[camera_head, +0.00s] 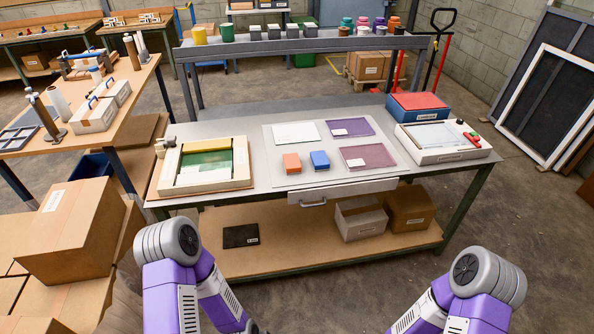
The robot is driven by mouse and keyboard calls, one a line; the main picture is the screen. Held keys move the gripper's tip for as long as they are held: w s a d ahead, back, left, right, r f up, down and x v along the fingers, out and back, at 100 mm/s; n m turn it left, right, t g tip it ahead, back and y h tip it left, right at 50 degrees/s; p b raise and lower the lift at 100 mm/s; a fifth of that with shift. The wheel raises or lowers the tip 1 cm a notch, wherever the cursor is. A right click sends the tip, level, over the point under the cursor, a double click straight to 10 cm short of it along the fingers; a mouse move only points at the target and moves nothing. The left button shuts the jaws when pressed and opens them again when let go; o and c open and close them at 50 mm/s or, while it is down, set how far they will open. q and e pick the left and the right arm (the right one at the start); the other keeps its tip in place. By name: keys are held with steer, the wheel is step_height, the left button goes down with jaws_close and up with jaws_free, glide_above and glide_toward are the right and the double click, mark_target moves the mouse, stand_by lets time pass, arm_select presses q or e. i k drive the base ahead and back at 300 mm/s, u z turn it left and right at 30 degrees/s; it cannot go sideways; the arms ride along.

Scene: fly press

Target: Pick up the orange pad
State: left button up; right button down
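The orange pad (292,163) is a small block lying on the light mat (375,181) in the middle of the grey workbench. A blue pad (320,160) lies just to its right, with a narrow gap between them. Nothing covers the orange pad. Both my purple and grey arms show at the bottom of the view, in front of the bench and well short of the pad. Neither gripper can be made out; a small dark part at the bottom edge by my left arm is too cut off to identify.
A wooden-based press with a green plate (207,162) stands at left; a white device (443,140) and a red-lidded blue box (417,105) stand at right. A drawer handle (313,203) projects in front.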

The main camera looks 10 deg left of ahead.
mark_target(292, 165)
steer(key=z, duration=0.7)
steer(key=i, duration=1.45)
steer(key=u, duration=0.5)
